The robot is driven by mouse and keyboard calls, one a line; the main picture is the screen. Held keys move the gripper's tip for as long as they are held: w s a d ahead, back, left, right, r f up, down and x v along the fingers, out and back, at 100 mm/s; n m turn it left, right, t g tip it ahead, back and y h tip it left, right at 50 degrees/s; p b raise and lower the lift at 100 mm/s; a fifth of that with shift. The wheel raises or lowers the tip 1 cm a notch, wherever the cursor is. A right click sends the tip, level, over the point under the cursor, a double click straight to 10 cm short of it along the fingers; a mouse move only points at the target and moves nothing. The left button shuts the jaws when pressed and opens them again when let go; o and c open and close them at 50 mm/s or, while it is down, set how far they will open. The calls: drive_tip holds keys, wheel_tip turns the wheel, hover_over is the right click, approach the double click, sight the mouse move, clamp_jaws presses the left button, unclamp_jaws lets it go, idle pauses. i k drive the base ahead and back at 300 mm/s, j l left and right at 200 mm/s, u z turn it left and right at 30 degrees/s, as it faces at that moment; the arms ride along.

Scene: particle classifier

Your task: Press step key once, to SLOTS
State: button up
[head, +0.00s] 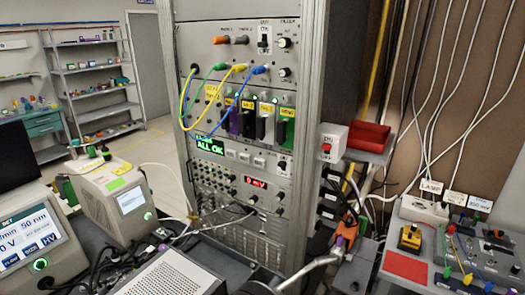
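A tall grey instrument rack (307,150) stands in the middle of the head view. A small green-lit display (210,145) on it reads "ALL OK"; its upper line is too small to read. A row of small pale keys (245,157) sits right of this display. Their labels are too small to read, so I cannot tell which is the step key. Above are modules with coloured tags, and the word SLOTS is not legible.
Blue, green and yellow cables (215,103) loop in front of the rack's modules. A benchtop unit (120,202) and a screen unit reading "50 nm" (30,245) stand at left. A red tray (369,137) and a cluttered bench (440,275) are at right.

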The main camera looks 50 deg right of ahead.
sight(231, 153)
drive_tip(key=k+z, duration=0.15)
drive_tip(key=z, duration=1.1)
